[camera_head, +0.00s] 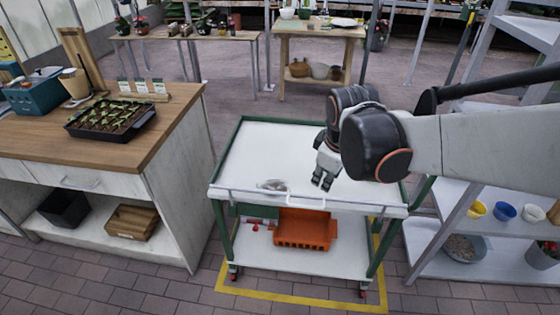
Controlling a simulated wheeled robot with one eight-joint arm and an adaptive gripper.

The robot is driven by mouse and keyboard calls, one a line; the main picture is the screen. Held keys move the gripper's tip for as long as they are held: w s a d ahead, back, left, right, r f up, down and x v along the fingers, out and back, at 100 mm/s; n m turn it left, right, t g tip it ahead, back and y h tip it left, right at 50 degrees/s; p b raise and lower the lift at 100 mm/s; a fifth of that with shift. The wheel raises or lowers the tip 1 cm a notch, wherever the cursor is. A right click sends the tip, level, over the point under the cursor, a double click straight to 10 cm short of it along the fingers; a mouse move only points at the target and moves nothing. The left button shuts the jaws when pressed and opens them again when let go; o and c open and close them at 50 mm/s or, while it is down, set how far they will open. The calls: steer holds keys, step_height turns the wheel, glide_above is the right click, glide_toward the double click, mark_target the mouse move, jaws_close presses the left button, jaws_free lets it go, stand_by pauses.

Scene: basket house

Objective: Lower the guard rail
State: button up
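A cart (250,150) with a white top tray and green frame stands in the middle. A thin pale rail (235,191), which looks like the guard rail, runs along the tray's front edge. A small grey piece (272,185) and a white bent handle (305,203) are at the middle of that edge. I cannot tell the rail's exact angle. My gripper (322,182) hangs over the tray's front part, right of the handle, fingers pointing down. The two dark fingertips show a small gap with nothing between them. It appears apart from the rail.
An orange crate (303,230) sits on the cart's lower shelf. A wooden-topped counter (170,120) with a seedling tray (110,119) is at the left. A shelf rack (480,285) with bowls stands close at the right. Brick floor (130,285) is free in front.

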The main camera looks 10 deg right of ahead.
steer(key=w+a+f+n+g, duration=0.2)
steer(key=w+f+n, duration=0.3)
steer(key=w+f, duration=0.2)
steer(key=b, duration=0.5)
glide_toward(306, 207)
steer(key=f, duration=0.2)
steer(key=w+f, duration=0.1)
steer(key=f, duration=0.4)
steer(key=shift+w+d+f, duration=0.1)
steer(key=shift+w+f, duration=0.15)
steer(key=shift+w, duration=0.05)
jaws_close()
